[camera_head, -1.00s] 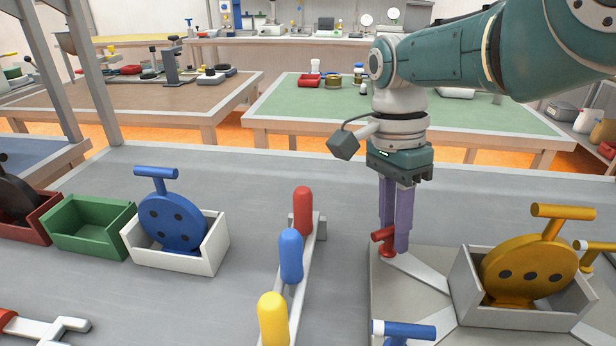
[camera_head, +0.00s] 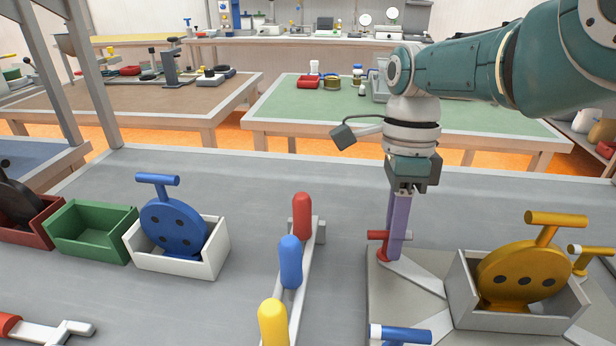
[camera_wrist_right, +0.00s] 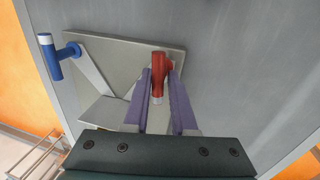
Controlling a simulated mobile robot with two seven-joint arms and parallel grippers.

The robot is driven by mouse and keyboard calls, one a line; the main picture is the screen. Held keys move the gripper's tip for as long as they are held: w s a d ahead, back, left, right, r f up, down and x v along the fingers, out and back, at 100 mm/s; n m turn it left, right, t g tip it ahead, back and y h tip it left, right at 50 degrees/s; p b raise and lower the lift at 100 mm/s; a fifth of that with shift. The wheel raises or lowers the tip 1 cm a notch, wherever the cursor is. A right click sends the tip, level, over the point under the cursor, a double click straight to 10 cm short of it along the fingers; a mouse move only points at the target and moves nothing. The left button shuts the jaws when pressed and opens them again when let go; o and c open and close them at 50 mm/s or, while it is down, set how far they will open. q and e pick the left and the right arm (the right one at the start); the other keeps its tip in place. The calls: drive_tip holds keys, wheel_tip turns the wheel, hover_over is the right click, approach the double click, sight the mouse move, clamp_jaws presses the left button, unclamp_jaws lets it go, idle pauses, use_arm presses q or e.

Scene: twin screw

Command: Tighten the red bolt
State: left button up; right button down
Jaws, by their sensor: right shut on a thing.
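The red bolt (camera_head: 381,248) stands upright at the left corner of a grey plate (camera_head: 376,300) and has a T-shaped crossbar. My right gripper (camera_head: 394,246) points down with its purple fingers at the crossbar, shut on it. In the right wrist view the red bolt (camera_wrist_right: 160,66) sits between the two purple fingertips (camera_wrist_right: 160,80), and a pale end of the crossbar shows below. The lower stem is partly hidden by the fingers. My left gripper is in neither view.
A blue bolt (camera_head: 405,335) and a yellow bolt (camera_head: 590,250) stand on the same plate. A grey box (camera_head: 525,318) holds a yellow disc-shaped tool (camera_head: 520,268). Left are a rack with red, blue and yellow handles (camera_head: 290,262), and a white box (camera_head: 180,262) with a blue tool.

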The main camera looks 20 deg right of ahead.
idle(0.3)
drive_tip(key=c, duration=0.7)
unclamp_jaws()
drive_tip(key=r+p, duration=0.1)
drive_tip(key=r, duration=0.2)
drive_tip(key=w+r+p, duration=0.1)
drive_tip(key=r+p, duration=0.1)
drive_tip(key=r, duration=0.1)
drive_tip(key=d+r+p, duration=0.1)
drive_tip(key=r, duration=0.2)
drive_tip(key=shift+w+r+p, duration=0.35)
drive_tip(key=shift+r+p, duration=0.05)
